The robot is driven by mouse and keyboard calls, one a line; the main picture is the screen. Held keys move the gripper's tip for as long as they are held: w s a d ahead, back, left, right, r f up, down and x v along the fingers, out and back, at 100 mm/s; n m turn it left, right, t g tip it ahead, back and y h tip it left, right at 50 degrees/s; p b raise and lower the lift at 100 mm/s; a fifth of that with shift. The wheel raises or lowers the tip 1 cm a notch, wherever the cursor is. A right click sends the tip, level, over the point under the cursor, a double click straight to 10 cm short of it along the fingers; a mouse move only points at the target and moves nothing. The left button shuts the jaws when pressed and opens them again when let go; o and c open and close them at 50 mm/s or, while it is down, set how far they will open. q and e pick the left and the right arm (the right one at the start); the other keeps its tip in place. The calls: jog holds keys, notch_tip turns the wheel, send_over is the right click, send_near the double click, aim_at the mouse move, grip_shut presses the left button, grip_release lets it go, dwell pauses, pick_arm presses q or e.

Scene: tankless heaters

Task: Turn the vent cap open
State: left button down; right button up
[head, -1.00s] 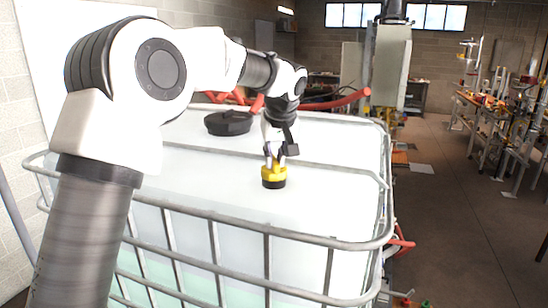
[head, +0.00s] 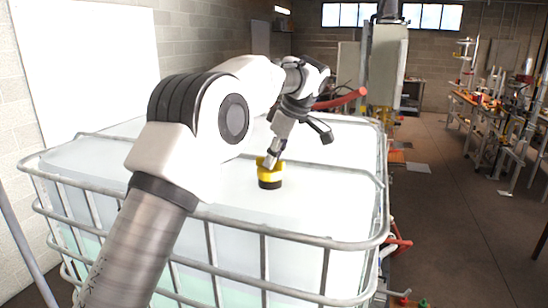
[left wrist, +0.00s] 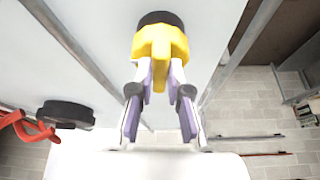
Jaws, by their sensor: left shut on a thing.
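The vent cap (head: 270,177) is yellow with a black base and stands on top of the white caged tank (head: 225,185). In the left wrist view the yellow cap (left wrist: 160,42) shows at the top centre, with a raised ridge pointing toward my gripper. My left gripper (head: 270,162) reaches the cap from above, tilted, and is shut on its yellow ridge. In the left wrist view the two fingers (left wrist: 160,84) sit on either side of the ridge. My right gripper is not in view.
Metal cage bars (head: 290,240) run around the tank's top edge. A large black lid (left wrist: 66,114) and a red hose (left wrist: 28,128) show in the left wrist view. A red pipe (head: 342,99) lies behind my arm.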

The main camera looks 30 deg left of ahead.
pick_arm(q)
jog(key=shift+f+n, duration=0.1)
jog(key=shift+n, duration=0.5)
jog(key=shift+g, duration=0.3)
jog(key=c, duration=1.3)
grip_release()
jog(key=shift+o, duration=0.9)
jog(key=shift+a, duration=0.25)
